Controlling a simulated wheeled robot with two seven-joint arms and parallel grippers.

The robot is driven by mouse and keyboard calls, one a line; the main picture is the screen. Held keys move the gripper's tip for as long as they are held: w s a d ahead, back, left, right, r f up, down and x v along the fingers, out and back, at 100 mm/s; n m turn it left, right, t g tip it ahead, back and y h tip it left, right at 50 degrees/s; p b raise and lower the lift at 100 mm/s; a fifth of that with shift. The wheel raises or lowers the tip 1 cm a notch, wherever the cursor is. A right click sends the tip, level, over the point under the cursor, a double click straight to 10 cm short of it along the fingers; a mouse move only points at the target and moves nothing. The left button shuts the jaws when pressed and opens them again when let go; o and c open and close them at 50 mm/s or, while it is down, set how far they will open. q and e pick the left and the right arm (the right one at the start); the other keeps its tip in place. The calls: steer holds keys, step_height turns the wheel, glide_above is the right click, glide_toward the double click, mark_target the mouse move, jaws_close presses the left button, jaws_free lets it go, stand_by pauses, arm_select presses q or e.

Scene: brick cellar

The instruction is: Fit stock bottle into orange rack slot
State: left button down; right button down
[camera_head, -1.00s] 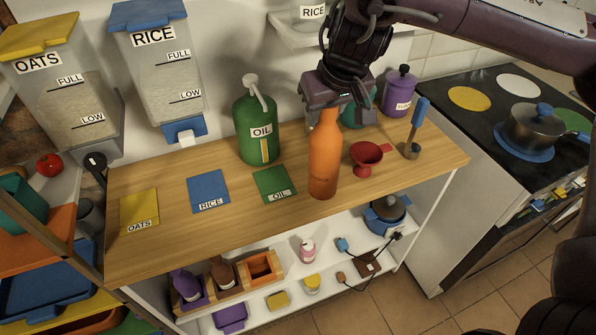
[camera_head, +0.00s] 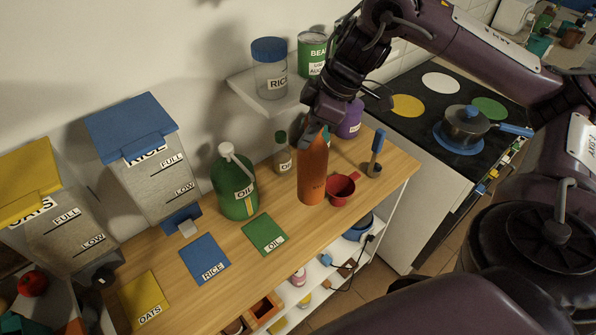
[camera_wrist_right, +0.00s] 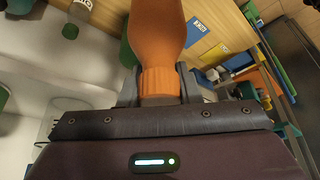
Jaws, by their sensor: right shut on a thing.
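The stock bottle, a tall orange bottle (camera_head: 313,172), is upright over the wooden counter, left of the red funnel. I cannot tell whether its base touches the counter. My right gripper (camera_head: 316,135) is shut on its neck from above. In the right wrist view the bottle (camera_wrist_right: 157,30) tapers to a ribbed orange neck between the gripper's fingers (camera_wrist_right: 160,85). The orange rack slot (camera_head: 263,310) is on the shelf below the counter, at the bottom of the head view; the picture edge cuts off part of the rack. My left gripper is out of view.
The red funnel (camera_head: 342,188) and a blue-handled tool (camera_head: 376,155) stand close right of the bottle. A green oil jug (camera_head: 234,185) and a small oil bottle (camera_head: 283,158) are left and behind. Flat green (camera_head: 264,232), blue (camera_head: 205,258) and yellow (camera_head: 144,296) mats lie left.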

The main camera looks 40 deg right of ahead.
mark_target(307, 188)
step_height(307, 188, down, 13)
steer(key=b, duration=1)
steer(key=shift+r, duration=0.1)
steer(key=shift+f, duration=0.4)
steer(key=shift+f+b, duration=0.45)
steer(key=shift+f, duration=1.55)
steer(key=shift+s, duration=0.1)
steer(key=c, duration=1.5)
jaws_free()
steer(key=shift+f, duration=0.15)
steer(key=o, duration=0.4)
steer(key=shift+o, duration=0.2)
